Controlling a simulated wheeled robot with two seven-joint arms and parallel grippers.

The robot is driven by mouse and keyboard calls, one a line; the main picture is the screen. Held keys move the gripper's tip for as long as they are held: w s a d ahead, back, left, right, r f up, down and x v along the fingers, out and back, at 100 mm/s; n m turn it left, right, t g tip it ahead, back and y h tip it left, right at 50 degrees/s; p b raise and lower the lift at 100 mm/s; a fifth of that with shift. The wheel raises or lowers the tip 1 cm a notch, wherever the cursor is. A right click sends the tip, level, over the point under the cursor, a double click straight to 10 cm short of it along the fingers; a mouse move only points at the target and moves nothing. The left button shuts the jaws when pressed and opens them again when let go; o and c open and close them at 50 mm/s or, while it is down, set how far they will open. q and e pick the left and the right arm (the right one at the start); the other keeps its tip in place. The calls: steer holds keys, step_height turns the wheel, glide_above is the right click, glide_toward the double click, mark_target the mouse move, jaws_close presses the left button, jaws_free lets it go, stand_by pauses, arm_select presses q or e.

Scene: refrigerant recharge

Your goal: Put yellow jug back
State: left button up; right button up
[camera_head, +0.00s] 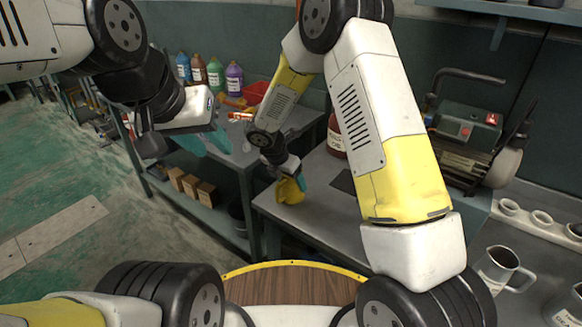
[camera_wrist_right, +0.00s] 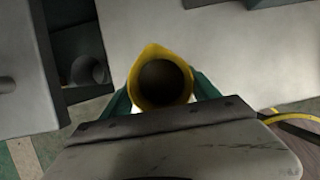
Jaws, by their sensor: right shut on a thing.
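The yellow jug (camera_head: 290,190) is at the left front corner of the grey workbench (camera_head: 315,215), at the end of my right arm. In the right wrist view I look down into the open mouth of the yellow jug (camera_wrist_right: 160,80), with its spout pointing away from the wrist. My right gripper (camera_wrist_right: 160,100) has its green fingers on both sides of the jug and is shut on it. I cannot tell whether the jug's base touches the bench. My left gripper (camera_head: 212,140), with teal fingers, is over the side bench at the left, empty and apart from the jug; its fingers look spread.
Several coloured bottles (camera_head: 213,75) and a red bin (camera_head: 254,92) stand on the side bench at the back. A red jug (camera_head: 336,135) stands behind my right arm. A pump machine (camera_head: 467,130) and metal jugs (camera_head: 503,268) are at the right.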

steer(key=o, duration=1.6)
steer(key=shift+f, duration=0.1)
steer(key=shift+c, duration=0.2)
steer(key=v, duration=1.2)
steer(key=s+d+r+m+y, duration=0.2)
steer(key=s+d+r+m, duration=0.7)
steer(key=d+r+m, duration=0.35)
steer(key=s+d+r+m+t+y, duration=0.1)
steer(key=s+d+r+m, duration=0.1)
steer(key=s+m, duration=0.5)
steer(key=s+d+r+m+t+y, duration=0.2)
steer(key=s+d+r+m, duration=0.1)
steer(key=s+r+m, duration=0.2)
steer(key=shift+s+d+m, duration=0.2)
steer(key=shift+s+m, duration=0.85)
steer(key=shift+m, duration=0.9)
